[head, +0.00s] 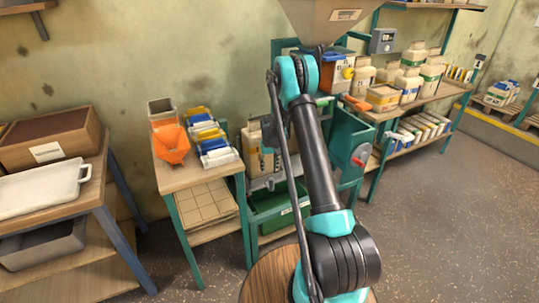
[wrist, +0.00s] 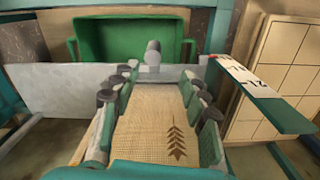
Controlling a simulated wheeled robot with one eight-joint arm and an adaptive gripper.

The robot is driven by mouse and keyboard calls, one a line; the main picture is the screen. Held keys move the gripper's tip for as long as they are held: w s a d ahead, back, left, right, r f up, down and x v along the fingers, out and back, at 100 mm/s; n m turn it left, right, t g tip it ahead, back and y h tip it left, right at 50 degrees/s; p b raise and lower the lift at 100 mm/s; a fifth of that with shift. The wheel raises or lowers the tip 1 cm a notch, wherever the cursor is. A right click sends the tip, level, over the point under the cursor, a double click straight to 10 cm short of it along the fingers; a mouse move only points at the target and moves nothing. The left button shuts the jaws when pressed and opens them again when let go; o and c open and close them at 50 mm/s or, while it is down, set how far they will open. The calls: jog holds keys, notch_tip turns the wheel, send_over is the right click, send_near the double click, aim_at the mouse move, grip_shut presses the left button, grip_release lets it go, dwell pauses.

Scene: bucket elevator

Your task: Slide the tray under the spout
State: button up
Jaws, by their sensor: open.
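A green tray (head: 280,208) sits low in the teal frame in the head view, partly hidden by my arm. In the wrist view a green open-topped tray (wrist: 135,38) lies beyond the fingertips, with a grey knob (wrist: 152,50) in front of it. My gripper (wrist: 157,76) is open. A beige woven surface with a dark wheat print (wrist: 160,125) shows between its fingers; contact cannot be told. A grey plate (wrist: 50,88) spans the view between my gripper and the tray. In the head view my arm hides my gripper's fingers. I cannot make out the spout.
A large hopper (head: 320,18) hangs above. A bench (head: 178,178) with an orange scoop (head: 171,143) and several packets stands left of the frame. A white tray (head: 40,188) lies on the far-left table. Shelves with cartons stand right. Open floor (head: 430,220) lies at the right.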

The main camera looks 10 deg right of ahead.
notch_tip(320, 180, up, 8)
send_over(272, 183)
jog(key=w+a, duration=0.1)
jog(key=shift+a+r, duration=0.1)
jog(key=shift+r, duration=0.1)
dwell(0.7)
jog(key=f, duration=1.3)
jog(key=d+f, duration=0.1)
jog(key=f, duration=0.5)
jog(key=shift+w+f, duration=0.15)
jog(key=shift+f, duration=0.2)
jog(key=shift+c, duration=0.6)
grip_shut()
